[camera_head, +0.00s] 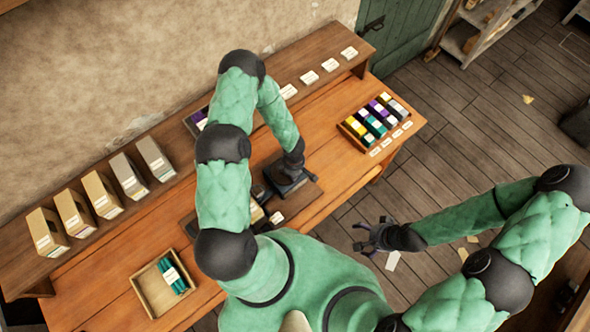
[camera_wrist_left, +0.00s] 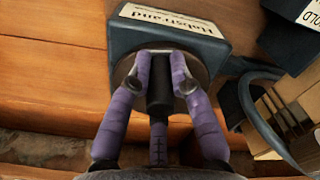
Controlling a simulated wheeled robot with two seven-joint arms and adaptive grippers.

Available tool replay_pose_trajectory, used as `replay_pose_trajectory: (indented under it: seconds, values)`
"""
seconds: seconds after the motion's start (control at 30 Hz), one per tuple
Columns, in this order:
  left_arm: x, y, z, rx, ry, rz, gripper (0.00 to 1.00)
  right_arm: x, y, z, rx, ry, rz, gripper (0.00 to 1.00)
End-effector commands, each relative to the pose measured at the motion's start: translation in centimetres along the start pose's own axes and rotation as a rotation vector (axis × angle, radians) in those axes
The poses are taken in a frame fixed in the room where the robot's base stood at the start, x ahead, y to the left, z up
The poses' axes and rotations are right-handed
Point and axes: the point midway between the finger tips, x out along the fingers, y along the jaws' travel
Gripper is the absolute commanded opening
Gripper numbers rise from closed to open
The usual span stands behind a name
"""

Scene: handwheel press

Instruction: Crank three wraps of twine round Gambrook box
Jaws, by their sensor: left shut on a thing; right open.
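My left gripper (camera_wrist_left: 163,62) is shut on the dark handle (camera_wrist_left: 160,90) of a grey-blue twine device, its purple fingers on either side. The device's body (camera_wrist_left: 185,45) carries a cream label that seems to read "Rabstrand". In the head view my left gripper (camera_head: 292,172) is over this device at mid-bench, and my arm hides much of it. A tan box (camera_head: 257,213) shows partly beside my arm; I cannot tell whether it is the Gambrook box or whether twine is round it. My right gripper (camera_head: 372,237) is open and empty, over the floor right of the bench.
Several tan and grey boxes (camera_head: 100,195) stand on the rear shelf at left. A tray (camera_head: 145,290) with teal items lies at the bench's front left. A rack (camera_head: 345,128) of coloured spools is at right. A curved dark hook (camera_wrist_left: 262,120) is close right of my left gripper.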

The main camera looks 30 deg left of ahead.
Motion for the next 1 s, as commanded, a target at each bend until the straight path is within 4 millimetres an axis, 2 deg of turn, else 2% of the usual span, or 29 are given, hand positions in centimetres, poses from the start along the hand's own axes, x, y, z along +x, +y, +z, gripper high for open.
replay_pose_trajectory:
  seconds: [0.2,0.73,0.77,0.8,0.83,1.0]
  values:
    - [-0.04,-0.43,-0.13,0.065,0.000,-0.003,0.00,-0.79,-0.28,0.04,0.000,0.000,0.000,0.89]
    - [0.05,-0.49,-0.22,0.085,0.001,-0.002,0.00,-0.89,-0.32,0.04,0.000,0.000,0.000,0.89]
    - [0.05,-0.49,-0.22,0.085,0.001,-0.002,0.27,-0.89,-0.32,0.04,0.000,0.000,0.000,0.89]
    - [0.05,-0.49,-0.22,0.085,0.001,-0.002,0.38,-0.89,-0.32,0.04,0.000,0.000,0.000,0.89]
    - [0.05,-0.48,-0.22,0.085,0.001,-0.002,0.45,-0.89,-0.32,0.04,0.000,0.000,0.000,0.89]
    - [0.04,-0.42,-0.22,0.085,0.001,-0.001,0.45,-0.90,-0.32,0.04,0.000,0.000,0.000,0.89]
